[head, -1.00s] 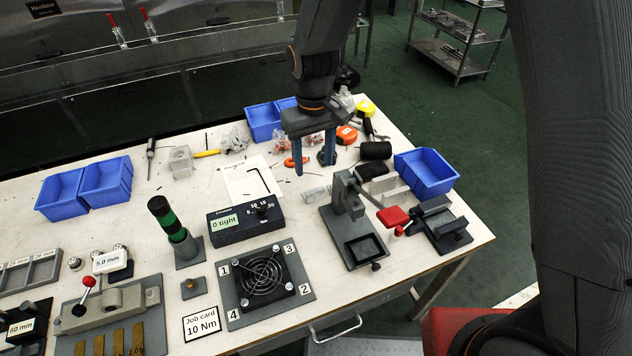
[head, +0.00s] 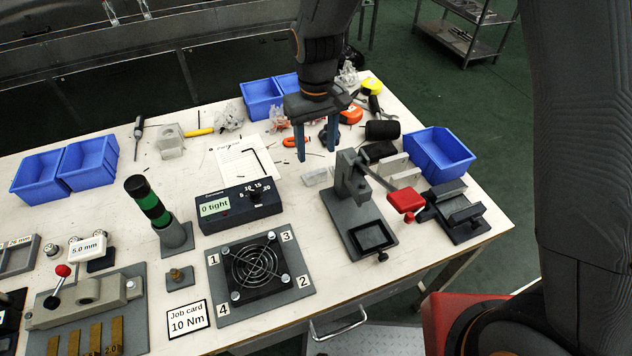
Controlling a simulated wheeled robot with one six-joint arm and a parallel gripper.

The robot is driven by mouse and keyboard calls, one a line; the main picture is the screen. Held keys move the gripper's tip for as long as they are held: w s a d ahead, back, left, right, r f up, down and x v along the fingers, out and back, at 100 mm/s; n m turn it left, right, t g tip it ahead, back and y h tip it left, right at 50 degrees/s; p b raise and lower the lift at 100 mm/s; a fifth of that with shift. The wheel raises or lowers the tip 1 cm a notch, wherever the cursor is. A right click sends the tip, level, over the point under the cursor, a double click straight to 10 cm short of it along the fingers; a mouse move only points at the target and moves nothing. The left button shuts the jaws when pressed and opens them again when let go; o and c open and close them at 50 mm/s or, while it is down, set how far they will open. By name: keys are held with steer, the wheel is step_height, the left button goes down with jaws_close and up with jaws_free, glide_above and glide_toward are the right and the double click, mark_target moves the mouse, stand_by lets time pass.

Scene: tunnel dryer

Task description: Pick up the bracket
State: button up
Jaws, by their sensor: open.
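My gripper (head: 317,145) hangs over the back middle of the white table, fingers pointing down, apart and empty. No part is marked as the bracket. A light grey block-like piece with a round hole (head: 170,142) stands at the back left, well left of my gripper, and may be it. Light grey upright plates (head: 394,168) stand to the right of my gripper, behind the press, and could also be it. I cannot tell which one is the bracket. My fingers partly hide small items behind them.
A grey press with a red handle (head: 407,200) and a small vise (head: 462,214) stand at the right. A black meter (head: 241,206) and a fan plate (head: 222,300) lie in front. Blue bins (head: 438,160) stand at the right, back and left. Small tools clutter the back.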

mark_target(316, 171)
steer(key=f+b, duration=0.1)
steer(key=w+f+b, duration=0.1)
steer(key=f, duration=0.1)
steer(key=shift+f, duration=0.1)
steer(key=shift+w+a+f+p, duration=0.1)
steer(key=shift+f+p, duration=1)
steer(key=shift+f, duration=2.75)
steer(key=c, duration=0.8)
steer(key=shift+r, duration=0.1)
